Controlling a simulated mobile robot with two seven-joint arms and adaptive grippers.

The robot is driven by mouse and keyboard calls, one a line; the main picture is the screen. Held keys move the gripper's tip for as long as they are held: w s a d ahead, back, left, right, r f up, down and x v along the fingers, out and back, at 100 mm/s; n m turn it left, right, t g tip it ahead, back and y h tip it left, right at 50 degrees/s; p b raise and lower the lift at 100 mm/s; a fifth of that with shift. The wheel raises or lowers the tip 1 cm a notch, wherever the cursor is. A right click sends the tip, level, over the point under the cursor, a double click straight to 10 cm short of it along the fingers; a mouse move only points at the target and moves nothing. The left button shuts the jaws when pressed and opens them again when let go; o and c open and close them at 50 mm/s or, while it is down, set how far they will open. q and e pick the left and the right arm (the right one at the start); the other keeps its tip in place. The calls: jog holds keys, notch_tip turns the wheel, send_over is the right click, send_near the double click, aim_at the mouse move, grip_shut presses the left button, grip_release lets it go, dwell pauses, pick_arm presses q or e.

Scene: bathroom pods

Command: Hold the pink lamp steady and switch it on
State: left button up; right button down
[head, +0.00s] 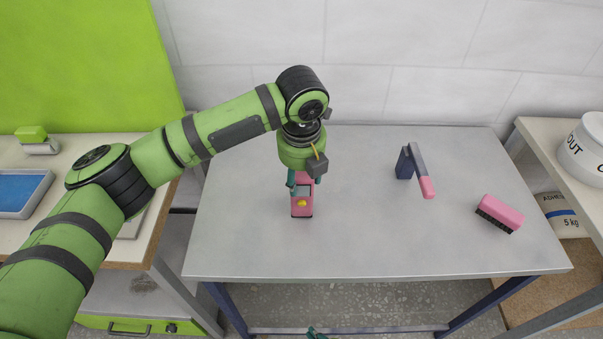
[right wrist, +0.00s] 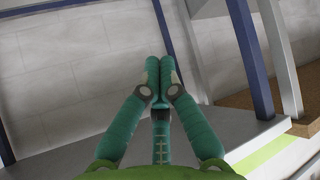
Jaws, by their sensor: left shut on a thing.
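The pink lamp (head: 301,211) stands on the grey table, left of its middle, with a yellow round part on its front. My left gripper (head: 304,182) comes down from above and is shut on the lamp's upper part. The gripper and wrist hide much of the lamp's top. My right gripper (right wrist: 161,72) has its teal fingers together and empty in the right wrist view. Only its tip (head: 315,333) shows at the bottom edge of the head view, in front of and below the table. I cannot tell whether the lamp is lit.
The grey table (head: 400,245) has a dark blue block with a grey and pink-ended tool (head: 420,172) and a pink brush (head: 500,213) on its right. The table's front middle is clear. Side benches stand left and right; the right one holds a white jar (head: 585,150).

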jog(key=w+a+r+t+y, duration=0.1)
jog(key=a+r, duration=0.1)
jog(key=r, duration=0.4)
jog(key=w+a+r+n+t+y, duration=0.1)
jog(key=a+r, duration=0.1)
jog(key=r, duration=0.5)
jog(key=w+a+r+t+y, duration=0.1)
jog(key=a+r, duration=0.2)
jog(key=r, duration=0.3)
jog(key=shift+w+r+n+t, duration=0.25)
jog(key=shift+n+t, duration=0.05)
jog(key=shift+n, duration=0.1)
jog(key=w+d+r+m, duration=0.4)
jog(key=w+r, duration=0.1)
jog(key=shift+d+r, duration=0.2)
jog(key=shift+w+d+r, duration=0.1)
jog(key=shift+w+r, duration=0.15)
jog(key=shift+w, duration=0.1)
send_near(295, 206)
jog(key=shift+s+a+x, duration=0.1)
jog(key=shift+a+x, duration=0.05)
jog(key=shift+x, duration=1)
jog(key=shift+s+a+x, duration=0.15)
jog(key=shift+x, duration=1)
jog(key=shift+w, duration=0.15)
jog(key=shift+w, duration=0.3)
jog(key=shift+w+r, duration=0.1)
jog(key=shift+w, duration=0.1)
